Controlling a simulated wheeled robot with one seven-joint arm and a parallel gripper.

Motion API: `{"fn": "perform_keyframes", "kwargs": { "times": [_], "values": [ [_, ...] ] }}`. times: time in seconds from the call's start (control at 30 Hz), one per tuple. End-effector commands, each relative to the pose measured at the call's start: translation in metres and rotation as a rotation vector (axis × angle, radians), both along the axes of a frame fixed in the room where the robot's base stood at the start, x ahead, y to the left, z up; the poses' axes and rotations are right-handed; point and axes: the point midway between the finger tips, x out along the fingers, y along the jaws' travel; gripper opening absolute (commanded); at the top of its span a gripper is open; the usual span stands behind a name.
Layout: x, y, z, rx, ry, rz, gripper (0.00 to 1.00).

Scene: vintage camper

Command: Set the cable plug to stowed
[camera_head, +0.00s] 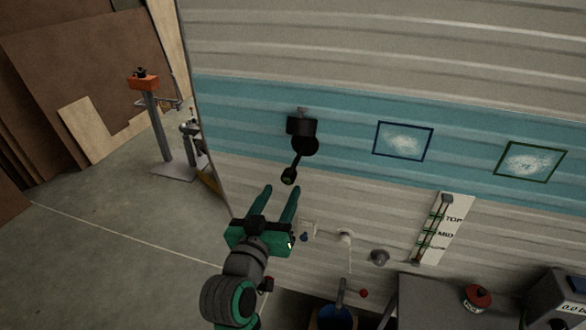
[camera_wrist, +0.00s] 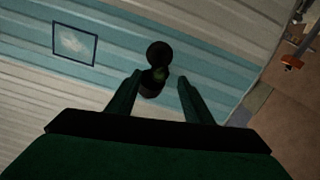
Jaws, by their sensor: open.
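A black wall fitting (camera_head: 302,126) sits on the blue band of the camper wall. A short black piece with a rounded end, which looks like the cable plug (camera_head: 289,175), hangs below it, tilted down to the left. My gripper (camera_head: 281,190) is open and empty, its green fingers pointing up just below the plug's lower end. In the wrist view, my gripper (camera_wrist: 160,79) has its fingers spread on either side of the dark plug and fitting (camera_wrist: 158,53). I cannot tell the plug from the fitting clearly there, nor whether any finger touches it.
Two framed pictures (camera_head: 403,141) (camera_head: 531,161) hang right of the fitting. A slider panel marked TOP and MID (camera_head: 443,228) and small wall hooks (camera_head: 345,236) are lower right. A bench (camera_head: 430,300) with a red-topped item stands bottom right.

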Motion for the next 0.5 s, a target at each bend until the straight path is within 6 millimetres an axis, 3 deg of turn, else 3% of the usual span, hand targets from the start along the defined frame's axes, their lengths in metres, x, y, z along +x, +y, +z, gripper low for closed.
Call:
{"fn": "perform_keyframes", "kwargs": {
  "times": [0.17,0.5],
  "values": [
    [0.013,-0.004,0.003,-0.001,-0.002,-0.005,0.46],
    [0.068,-0.023,0.003,-0.001,-0.001,-0.004,0.46]
  ]
}}
